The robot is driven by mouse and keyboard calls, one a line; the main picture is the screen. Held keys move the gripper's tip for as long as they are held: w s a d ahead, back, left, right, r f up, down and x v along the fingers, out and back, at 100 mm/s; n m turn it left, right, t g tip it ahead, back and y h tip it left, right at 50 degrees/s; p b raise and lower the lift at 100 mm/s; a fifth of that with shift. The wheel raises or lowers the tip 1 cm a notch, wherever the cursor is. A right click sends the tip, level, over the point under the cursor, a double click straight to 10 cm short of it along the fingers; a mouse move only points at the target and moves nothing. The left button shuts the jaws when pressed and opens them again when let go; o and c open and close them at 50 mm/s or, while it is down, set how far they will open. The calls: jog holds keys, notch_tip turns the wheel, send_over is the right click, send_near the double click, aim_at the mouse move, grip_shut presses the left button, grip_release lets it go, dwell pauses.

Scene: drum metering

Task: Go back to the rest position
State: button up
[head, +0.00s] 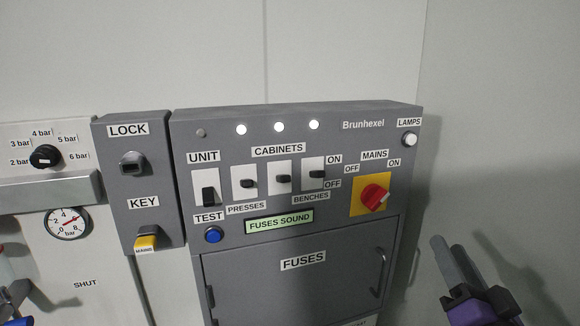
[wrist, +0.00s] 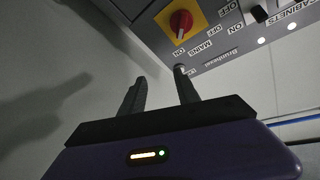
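My gripper (head: 458,262) is at the lower right of the head view, in front of the bare wall and to the right of the grey Brunhexel control panel (head: 351,223). In the wrist view its two dark fingers (wrist: 160,95) stand apart with nothing between them. The red mains switch (head: 374,197) on its yellow plate is on the panel's right side. It also shows at the top of the wrist view (wrist: 181,22). The gripper appears clear of the panel.
The fuses door (head: 290,283) with its handle (head: 379,271) is below. The lock and key box (head: 128,185) holds a yellow key (head: 146,243). A pressure dial (head: 67,223) and a black knob (head: 45,156) are at left. The display reads "FUSES SOUND". Right of the panel is bare wall.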

jog(key=s+a+f+n+g, duration=0.2)
jog(key=s+f, duration=0.5)
jog(key=s, duration=0.6)
jog(key=s+a+f+n+g+b, duration=0.1)
jog(key=s+a+f+n+g, duration=0.1)
jog(key=s+f, duration=0.6)
jog(key=s+a+f+n+g, duration=0.2)
jog(key=s+f, duration=0.5)
jog(key=s, duration=1.2)
jog(key=shift+a+f+b, duration=0.25)
jog(key=shift+a+b, duration=0.05)
jog(key=shift+a, duration=0.55)
